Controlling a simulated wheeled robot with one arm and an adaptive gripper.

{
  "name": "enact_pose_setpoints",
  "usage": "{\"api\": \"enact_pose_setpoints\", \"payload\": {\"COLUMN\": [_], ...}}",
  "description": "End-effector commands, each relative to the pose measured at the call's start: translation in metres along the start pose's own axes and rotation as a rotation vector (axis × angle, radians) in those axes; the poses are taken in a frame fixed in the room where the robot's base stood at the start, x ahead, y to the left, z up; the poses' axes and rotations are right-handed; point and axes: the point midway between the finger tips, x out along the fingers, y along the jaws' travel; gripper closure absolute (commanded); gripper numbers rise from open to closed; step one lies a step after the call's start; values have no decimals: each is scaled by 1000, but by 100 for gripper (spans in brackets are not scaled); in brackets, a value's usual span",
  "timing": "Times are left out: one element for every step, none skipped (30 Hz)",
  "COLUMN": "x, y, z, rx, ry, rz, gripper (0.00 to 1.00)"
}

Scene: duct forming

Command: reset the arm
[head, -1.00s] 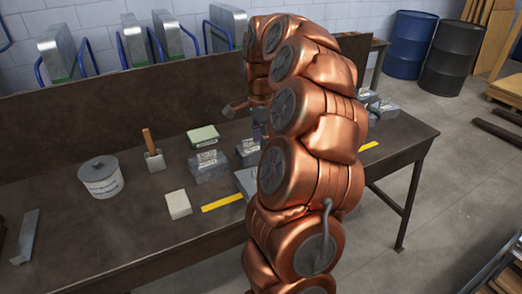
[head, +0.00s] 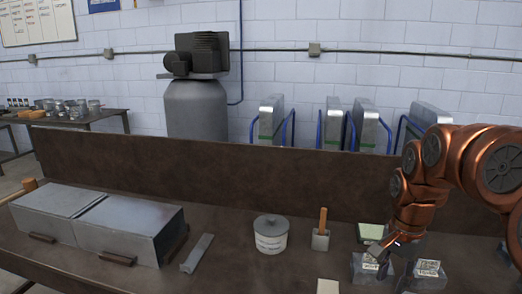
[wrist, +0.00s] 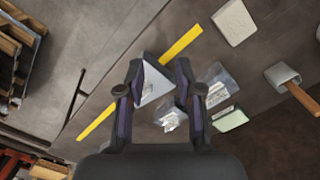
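My gripper (wrist: 159,68) is open in the wrist view, with its two dark fingers apart and pointing down over the workbench. A grey metal piece (wrist: 153,84) shows between the fingers; it seems to lie on the bench below, not held. In the head view my copper arm (head: 432,180) is bent at the right, and its gripper (head: 384,250) is low over the bench, close to wrapped grey blocks (head: 427,274). The fingertips are small and partly hard to make out there.
The dark workbench (head: 225,250) holds two metal boxes (head: 125,225), a lidded pot (head: 271,235), a wooden-handled tool (head: 321,232), a pale block (wrist: 234,22) and a green-topped box (wrist: 229,119). Yellow strips (wrist: 181,45) mark the bench. A raised back panel (head: 250,180) runs behind.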

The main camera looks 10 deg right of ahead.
Motion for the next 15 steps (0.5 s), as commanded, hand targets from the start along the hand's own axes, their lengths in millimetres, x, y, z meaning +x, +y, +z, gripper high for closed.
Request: {"api": "enact_pose_setpoints", "payload": {"x": [-2,-1,-1,0,2,3,4,6,9,11,13,16,18,21,25], "y": [2,3,5,8,11,14,18,22,28,32,38,46,51,56,65], "z": [23,34,49,60,71,84,94,105,118,127,136,148,156,164,175], "rx": [-88,-139,-204,-255,-303,-367,-414,-460,-520,-565,-608,-664,-706,-746,-800], "ry": [-2,-5,-7,-9,-13,-16,-17,-21,-26,-29,-34,-39,-44,-50,-56], "rz": [8,14,17,21,27,32,36,40,46,51,56,63,67,71,78], "gripper": [65,65,65,65,65,65,65,65,65,65,65,65,65,65,65]}}
